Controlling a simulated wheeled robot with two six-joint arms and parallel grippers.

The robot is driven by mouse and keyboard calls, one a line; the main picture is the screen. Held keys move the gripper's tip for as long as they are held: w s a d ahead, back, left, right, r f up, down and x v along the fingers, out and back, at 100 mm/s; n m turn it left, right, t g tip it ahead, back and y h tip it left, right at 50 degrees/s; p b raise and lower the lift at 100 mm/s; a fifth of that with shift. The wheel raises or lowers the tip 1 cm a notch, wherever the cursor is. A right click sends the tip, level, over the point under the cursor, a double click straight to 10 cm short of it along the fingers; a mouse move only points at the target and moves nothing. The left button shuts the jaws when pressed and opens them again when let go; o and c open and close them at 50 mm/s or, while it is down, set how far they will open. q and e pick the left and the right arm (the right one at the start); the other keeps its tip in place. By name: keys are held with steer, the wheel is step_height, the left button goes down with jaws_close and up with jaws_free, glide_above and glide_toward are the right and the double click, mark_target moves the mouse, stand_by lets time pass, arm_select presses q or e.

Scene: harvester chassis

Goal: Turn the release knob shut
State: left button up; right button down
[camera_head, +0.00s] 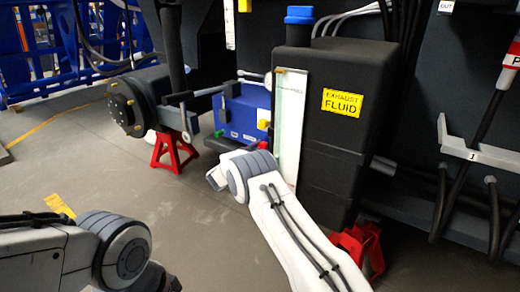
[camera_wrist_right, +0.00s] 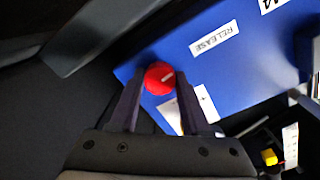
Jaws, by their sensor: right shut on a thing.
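The red release knob (camera_wrist_right: 159,76) sits on the face of a blue box (camera_wrist_right: 215,70), near its edge, in the right wrist view. A white RELEASE label (camera_wrist_right: 214,40) is on the same face. My right gripper (camera_wrist_right: 159,90) is shut on the knob, with one dark finger on each side of it.
A black exhaust fluid tank (camera_head: 345,120) with a blue cap (camera_head: 299,14) stands right of the blue box. Red jack stands (camera_head: 172,150) are on the floor. Cables and a bracket (camera_head: 475,150) are at right. The grey floor at centre left is clear.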

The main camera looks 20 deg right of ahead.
steer(key=m, duration=0.2)
steer(key=shift+m, duration=0.4)
steer(key=m+b, duration=0.1)
steer(key=m, duration=0.1)
steer(key=shift+m, duration=0.3)
steer(key=m+b, duration=1)
steer(key=m, duration=0.3)
steer(key=shift+m+t, duration=0.3)
steer(key=shift+t, duration=0.1)
steer(key=shift+c, duration=1.8)
jaws_free()
